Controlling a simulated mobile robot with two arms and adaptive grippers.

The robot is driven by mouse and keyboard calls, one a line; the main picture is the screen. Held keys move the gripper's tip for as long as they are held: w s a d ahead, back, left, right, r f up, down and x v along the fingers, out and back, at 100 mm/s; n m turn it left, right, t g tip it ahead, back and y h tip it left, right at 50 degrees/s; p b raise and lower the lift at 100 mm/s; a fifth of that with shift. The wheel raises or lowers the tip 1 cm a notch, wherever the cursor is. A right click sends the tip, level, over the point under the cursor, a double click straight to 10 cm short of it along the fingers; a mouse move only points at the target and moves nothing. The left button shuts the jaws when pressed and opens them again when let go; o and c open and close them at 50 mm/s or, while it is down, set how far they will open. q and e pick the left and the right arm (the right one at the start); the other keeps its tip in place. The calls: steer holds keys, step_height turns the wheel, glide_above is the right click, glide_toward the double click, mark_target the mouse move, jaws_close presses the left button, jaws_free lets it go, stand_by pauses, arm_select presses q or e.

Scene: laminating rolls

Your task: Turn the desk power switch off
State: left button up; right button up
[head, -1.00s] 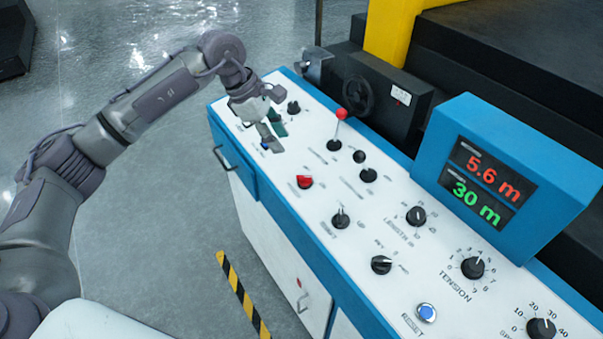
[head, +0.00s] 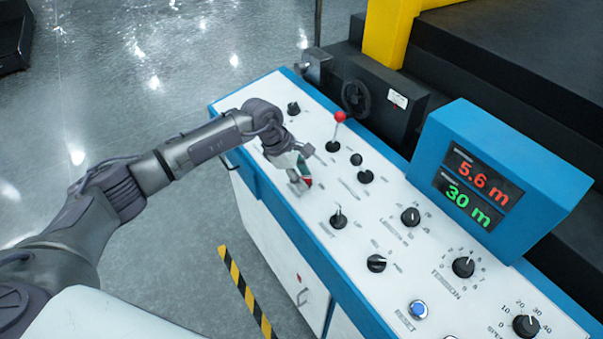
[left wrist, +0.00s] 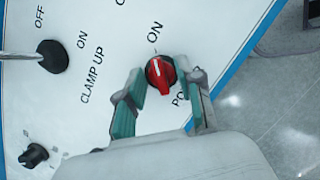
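The red power switch (left wrist: 160,76) is a round knob on the white desk top, with "ON" printed beside it and a partly hidden label starting "PO". A short white line on it lies on the side toward "ON". My left gripper (left wrist: 161,70) is open, with one green-padded finger on each side of the knob; I cannot tell whether either touches it. In the head view the left gripper (head: 301,178) is over the desk and hides most of the red switch (head: 308,182). My right gripper is not in view.
Black knobs (head: 338,219) and a red-tipped lever (head: 340,117) stand close by on the desk (head: 290,130). The lever's base and the "CLAMP UP" label also show in the left wrist view. A blue display box (head: 520,165) reads 5.6 m and 30 m.

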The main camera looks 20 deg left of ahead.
arm_select(q)
jaws_close()
stand_by(0.3)
steer(key=n+t+b, duration=0.1)
steer(key=n+b, duration=0.1)
steer(key=n, duration=0.3)
steer(key=shift+s+f+y+b, duration=0.1)
steer(key=shift+f+y+b, duration=0.05)
steer(key=shift+y+b, duration=0.2)
steer(key=n+t+b, duration=0.1)
steer(key=n+b, duration=0.1)
steer(key=n, duration=0.2)
steer(key=shift+d+y, duration=0.1)
steer(key=shift+y, duration=0.25)
steer(key=n+y+b, duration=0.1)
steer(key=n+b, duration=0.2)
steer(key=n, duration=0.2)
steer(key=shift+t+b, duration=0.3)
steer(key=shift+s+d+n+y+b, duration=0.1)
steer(key=shift+n+y+b, duration=0.4)
steer(key=shift+n+b, duration=1.2)
steer(key=shift+n+p, duration=0.4)
steer(key=shift+n, duration=0.2)
